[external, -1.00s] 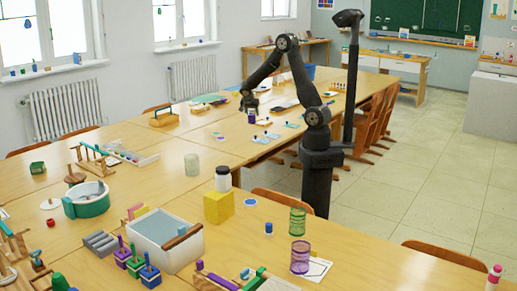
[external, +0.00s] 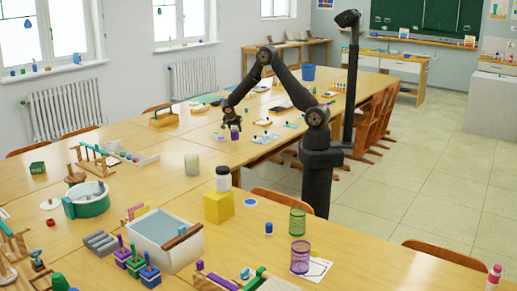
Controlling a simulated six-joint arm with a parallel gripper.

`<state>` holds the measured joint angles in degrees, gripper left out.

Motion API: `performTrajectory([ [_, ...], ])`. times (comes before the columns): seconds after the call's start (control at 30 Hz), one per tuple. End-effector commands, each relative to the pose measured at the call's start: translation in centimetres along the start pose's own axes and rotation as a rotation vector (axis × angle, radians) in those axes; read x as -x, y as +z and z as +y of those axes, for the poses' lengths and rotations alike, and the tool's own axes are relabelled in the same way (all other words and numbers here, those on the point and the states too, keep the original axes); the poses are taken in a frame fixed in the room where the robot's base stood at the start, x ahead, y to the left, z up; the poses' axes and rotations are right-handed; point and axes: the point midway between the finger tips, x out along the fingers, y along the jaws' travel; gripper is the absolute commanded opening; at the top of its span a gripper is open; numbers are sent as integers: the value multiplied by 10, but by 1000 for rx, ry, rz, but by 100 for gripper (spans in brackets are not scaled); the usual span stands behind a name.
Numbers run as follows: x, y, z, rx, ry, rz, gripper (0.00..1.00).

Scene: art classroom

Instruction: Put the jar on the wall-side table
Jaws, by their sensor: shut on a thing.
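My gripper (external: 231,118) is over the far part of the long wooden tables, pointing down. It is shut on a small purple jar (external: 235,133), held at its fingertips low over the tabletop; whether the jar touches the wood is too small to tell. The wall-side table (external: 318,42), a narrow wooden one, stands against the far wall beside the window, with several flat items on it. A white jar with a black lid (external: 222,180) stands on a yellow block (external: 218,207) nearer the camera.
Small bottles and cards (external: 265,138) lie right of my gripper. A wooden carrier (external: 163,118) stands to its left, and a pale cylinder (external: 192,165) nearer the camera. Some bare tabletop (external: 180,145) shows left of the jar.

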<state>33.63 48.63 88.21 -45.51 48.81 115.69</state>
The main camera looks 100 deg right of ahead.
Motion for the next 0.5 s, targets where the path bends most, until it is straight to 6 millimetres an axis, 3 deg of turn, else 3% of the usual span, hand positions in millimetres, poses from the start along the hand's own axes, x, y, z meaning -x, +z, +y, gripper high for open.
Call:
performTrajectory([
  [0.1, -13, 8, 0, 1, 1, 0, 18],
  [0.47, -16, 10, 0, 0, 0, 0, 18],
  [0.5, -16, 10, 0, 0, 0, 0, 57],
])
